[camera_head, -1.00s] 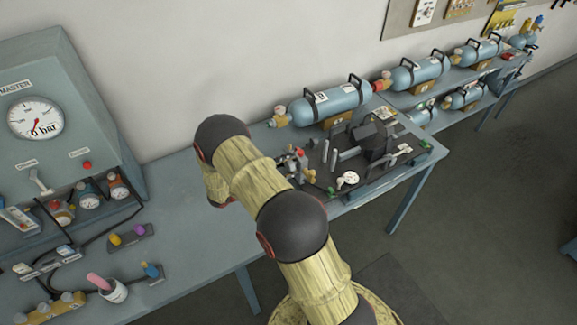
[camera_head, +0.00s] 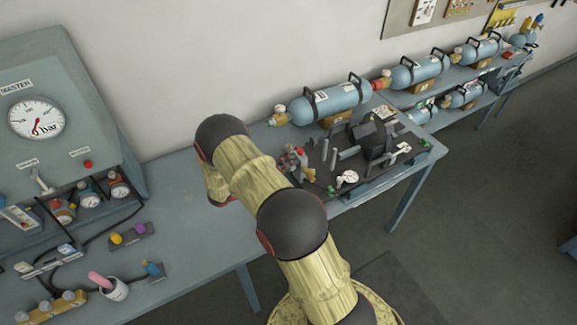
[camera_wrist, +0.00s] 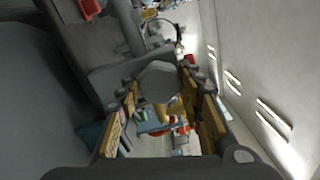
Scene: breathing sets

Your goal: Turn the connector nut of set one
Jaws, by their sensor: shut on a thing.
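In the wrist view, my gripper (camera_wrist: 162,100) has its two yellow-padded fingers around a grey, faceted piece (camera_wrist: 158,82), which appears to be the connector nut. The piece sits between the fingertips, and a yellowish part shows just below it. In the head view, my arm crosses the middle of the bench and hides its own end, so I cannot clearly make out the gripper there. A dark mat (camera_head: 325,178) on the bench holds dark blocks, upright pegs and a small white gauge (camera_head: 348,177). I cannot read a set number on the held part.
A master panel with a dial (camera_head: 37,118) stands at the left. Blue cylinders (camera_head: 333,102) lie along the wall. A pink-handled tool in a white cup (camera_head: 113,289) and small coloured fittings (camera_head: 130,236) are on the near bench.

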